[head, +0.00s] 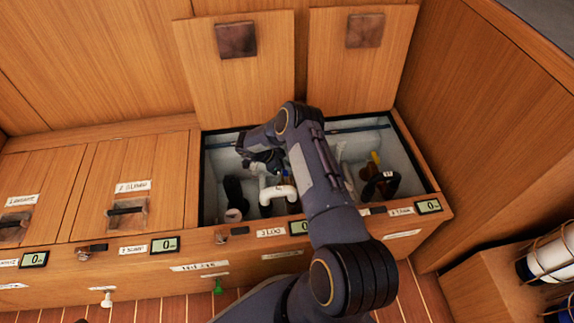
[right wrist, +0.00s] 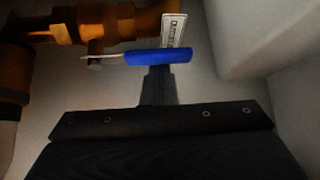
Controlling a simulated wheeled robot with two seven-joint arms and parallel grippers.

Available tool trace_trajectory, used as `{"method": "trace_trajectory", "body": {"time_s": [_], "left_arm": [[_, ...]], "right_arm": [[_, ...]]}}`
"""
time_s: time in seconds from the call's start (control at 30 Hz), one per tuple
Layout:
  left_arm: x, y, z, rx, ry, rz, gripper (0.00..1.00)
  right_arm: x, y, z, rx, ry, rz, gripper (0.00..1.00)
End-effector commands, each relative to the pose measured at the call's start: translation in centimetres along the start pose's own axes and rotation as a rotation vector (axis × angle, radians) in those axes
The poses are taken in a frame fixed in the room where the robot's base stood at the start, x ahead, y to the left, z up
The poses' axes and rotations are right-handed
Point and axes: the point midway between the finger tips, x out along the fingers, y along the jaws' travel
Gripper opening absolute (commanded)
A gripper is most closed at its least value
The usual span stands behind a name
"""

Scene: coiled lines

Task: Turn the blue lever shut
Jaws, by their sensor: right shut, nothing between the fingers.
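The blue lever (right wrist: 158,56) lies across the upper middle of the right wrist view, roughly in line with a brass-coloured valve and pipe (right wrist: 60,27) just above it. A small printed tag (right wrist: 173,30) hangs beside the lever. My right gripper (right wrist: 158,74) is shut and empty, its fingertips right at the lever's near side; I cannot tell whether they touch it. In the head view my right gripper (head: 264,160) reaches down into the open locker. My left gripper is not in view.
The open locker has a pale lining (head: 222,165) and holds white pipe (head: 277,192), dark hoses (head: 234,192) and a dark handle with a tag (head: 382,184). Two raised wooden lids (head: 240,85) stand behind it. Closed lids (head: 130,190) lie to the left.

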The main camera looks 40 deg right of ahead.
Motion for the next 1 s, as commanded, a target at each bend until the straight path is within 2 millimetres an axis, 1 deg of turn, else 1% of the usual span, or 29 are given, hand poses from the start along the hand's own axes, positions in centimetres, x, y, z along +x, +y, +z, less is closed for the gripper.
{"method": "trace_trajectory", "body": {"time_s": [0.27,0.63,1.0], "left_arm": [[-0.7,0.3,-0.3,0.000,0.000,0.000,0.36],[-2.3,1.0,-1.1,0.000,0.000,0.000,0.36],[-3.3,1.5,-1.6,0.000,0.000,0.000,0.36]], "right_arm": [[-0.8,0.0,0.9,-0.107,-0.007,-0.082,0.00],[-2.2,0.5,2.5,-0.374,-0.008,-0.294,0.00],[-3.2,1.6,4.1,-0.648,-0.008,-0.511,0.00]]}}
